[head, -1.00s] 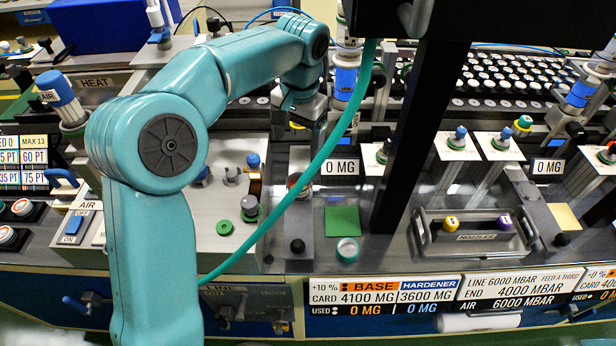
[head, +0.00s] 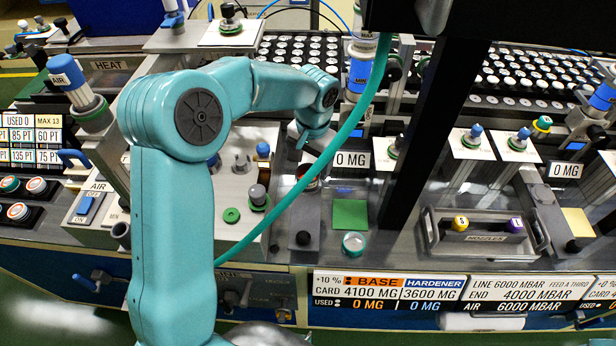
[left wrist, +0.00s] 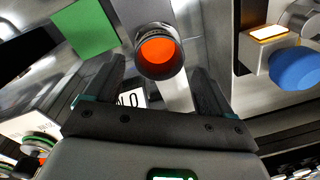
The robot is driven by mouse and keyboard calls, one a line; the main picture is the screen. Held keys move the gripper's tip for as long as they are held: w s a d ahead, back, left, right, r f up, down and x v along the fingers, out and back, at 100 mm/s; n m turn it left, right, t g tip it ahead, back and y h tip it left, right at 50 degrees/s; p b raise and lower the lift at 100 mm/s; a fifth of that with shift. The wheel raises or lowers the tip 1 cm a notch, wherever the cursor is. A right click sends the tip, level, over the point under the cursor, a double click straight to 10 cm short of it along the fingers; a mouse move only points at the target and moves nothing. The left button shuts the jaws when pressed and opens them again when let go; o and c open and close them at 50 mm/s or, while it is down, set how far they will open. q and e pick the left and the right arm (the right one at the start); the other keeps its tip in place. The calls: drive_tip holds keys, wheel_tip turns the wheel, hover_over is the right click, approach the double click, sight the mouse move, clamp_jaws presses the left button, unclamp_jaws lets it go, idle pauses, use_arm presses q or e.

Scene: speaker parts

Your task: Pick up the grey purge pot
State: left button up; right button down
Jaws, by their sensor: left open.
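The grey purge pot (left wrist: 157,50) shows in the left wrist view as a dark grey round cup with an orange inside. It stands between and just beyond the tips of my left gripper (left wrist: 158,75), whose two fingers are spread apart and empty. In the head view the pot (head: 307,183) stands on the bench left of the green pad, partly behind the teal hose. My left gripper (head: 316,146) hangs just above and behind it there, its fingers mostly hidden by the arm. My right gripper does not show.
A nozzle tray (head: 480,238) stands to the right. A grey box with pegs (head: 230,185) stands to the left. A 0 MG sign (head: 351,160) is close behind.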

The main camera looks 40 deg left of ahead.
sight(310, 171)
use_arm(q)
wheel_tip(310, 171, down, 4)
drive_tip(key=shift+w+r+p, duration=0.15)
drive_tip(key=shift+p, duration=0.3)
drive_tip(key=shift+w+a+f, duration=0.1)
drive_tip(key=shift+f, duration=0.25)
drive_tip(key=shift+r, duration=0.15)
drive_tip(key=c, duration=1)
drive_tip(key=shift+c, duration=0.2)
